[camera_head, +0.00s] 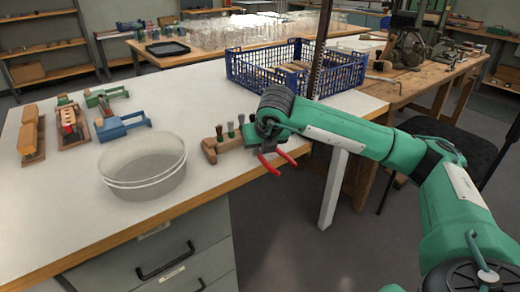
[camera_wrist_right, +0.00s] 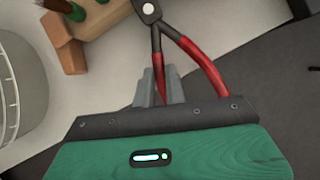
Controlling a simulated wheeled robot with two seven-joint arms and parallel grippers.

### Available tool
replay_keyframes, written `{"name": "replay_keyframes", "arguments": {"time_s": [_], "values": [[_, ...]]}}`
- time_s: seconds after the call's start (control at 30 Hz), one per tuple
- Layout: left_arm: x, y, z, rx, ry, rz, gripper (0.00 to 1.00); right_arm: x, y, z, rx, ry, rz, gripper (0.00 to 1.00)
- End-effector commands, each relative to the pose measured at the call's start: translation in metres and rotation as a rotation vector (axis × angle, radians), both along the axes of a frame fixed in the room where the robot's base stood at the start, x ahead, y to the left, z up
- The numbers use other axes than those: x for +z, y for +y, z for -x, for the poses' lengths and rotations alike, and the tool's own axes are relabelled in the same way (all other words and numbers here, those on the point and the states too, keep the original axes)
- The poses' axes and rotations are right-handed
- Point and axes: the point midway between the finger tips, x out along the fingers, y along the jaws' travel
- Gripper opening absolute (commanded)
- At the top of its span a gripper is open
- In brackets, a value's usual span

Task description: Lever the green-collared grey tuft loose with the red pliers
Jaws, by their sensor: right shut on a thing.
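The red pliers (camera_head: 277,163) hang from my right gripper (camera_head: 264,143) just beyond the table's front right edge. In the right wrist view my gripper's fingers (camera_wrist_right: 159,87) are shut on one red handle of the pliers (camera_wrist_right: 208,68); their dark head points to the top edge and is partly cut off. A wooden block (camera_head: 210,150) with upright tufts stands left of the gripper. A tuft with a green collar (camera_wrist_right: 76,12) shows at the block in the wrist view; its bristle colour is hard to tell. The pliers' jaws look apart from it. My left gripper is out of view.
A clear round tub (camera_head: 143,168) stands left of the block. Wooden and coloured tool blocks, including a blue one (camera_head: 122,126), stand farther left. A blue crate (camera_head: 297,68) stands behind my right arm. White tabletop (camera_head: 190,95) between them is clear.

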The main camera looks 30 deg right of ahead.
Motion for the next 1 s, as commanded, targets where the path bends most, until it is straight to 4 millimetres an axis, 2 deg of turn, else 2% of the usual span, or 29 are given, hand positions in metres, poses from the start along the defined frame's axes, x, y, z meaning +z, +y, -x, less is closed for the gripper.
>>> {"name": "replay_keyframes", "arguments": {"time_s": [1.0], "values": [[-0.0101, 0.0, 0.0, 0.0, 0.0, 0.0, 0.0, -0.0013, -0.0002, 0.0001, 0.0, -0.024, -0.001, 0.0]]}}
